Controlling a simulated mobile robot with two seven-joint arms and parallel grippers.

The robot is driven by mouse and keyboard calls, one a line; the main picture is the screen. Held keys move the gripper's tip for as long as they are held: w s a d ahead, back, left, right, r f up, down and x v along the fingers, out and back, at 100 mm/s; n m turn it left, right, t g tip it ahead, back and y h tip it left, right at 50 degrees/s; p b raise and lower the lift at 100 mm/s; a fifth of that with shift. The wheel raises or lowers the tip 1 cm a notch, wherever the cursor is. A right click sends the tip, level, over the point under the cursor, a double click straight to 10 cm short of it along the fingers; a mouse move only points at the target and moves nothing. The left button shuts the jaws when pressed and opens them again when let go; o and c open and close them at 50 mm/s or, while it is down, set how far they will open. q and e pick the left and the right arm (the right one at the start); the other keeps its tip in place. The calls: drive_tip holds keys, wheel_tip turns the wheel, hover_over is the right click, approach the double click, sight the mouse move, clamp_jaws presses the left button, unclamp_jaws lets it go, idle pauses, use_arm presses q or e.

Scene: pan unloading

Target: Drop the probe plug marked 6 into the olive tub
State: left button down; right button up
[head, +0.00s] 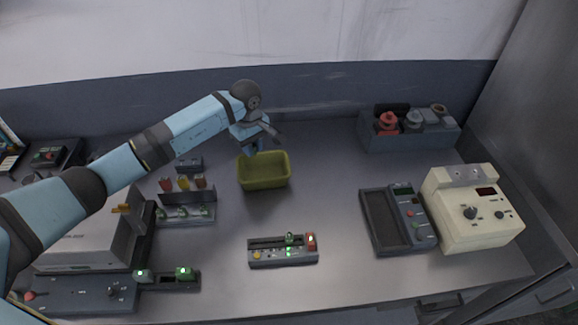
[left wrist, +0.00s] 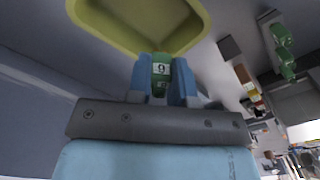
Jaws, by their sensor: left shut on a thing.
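The olive tub (head: 264,184) stands near the middle of the bench and looks empty. Its olive wall also shows at the top of the left wrist view (left wrist: 187,46). My left gripper (head: 254,151) is above the tub's back-left rim. In the left wrist view, my left gripper (left wrist: 161,76) is shut on a green probe plug (left wrist: 160,85) between its blue fingers. The plug's white label shows one digit that looks like a 9, or a 6 seen upside down. The plug is hidden in the head view. My right gripper is not in view.
A probe strip (head: 283,258) with lit green parts lies in front of the tub. A small rack (head: 187,217) stands to its left. A grey tray (head: 380,222) and a cream meter (head: 470,207) are at right. A blue-grey bin (head: 410,140) stands at the back right.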

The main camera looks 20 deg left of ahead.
use_arm(q)
drive_tip(key=w+f, duration=0.1)
drive_tip(key=b, duration=0.2)
hover_over(259, 177)
drive_tip(key=shift+n, duration=0.3)
wheel_tip(259, 177, down, 5)
drive_tip(key=shift+s+r, duration=0.1)
drive_tip(key=shift+r, duration=0.05)
drive_tip(key=shift+f, duration=0.55)
drive_tip(key=c, duration=0.9)
unclamp_jaws()
drive_tip(key=shift+c, duration=0.2)
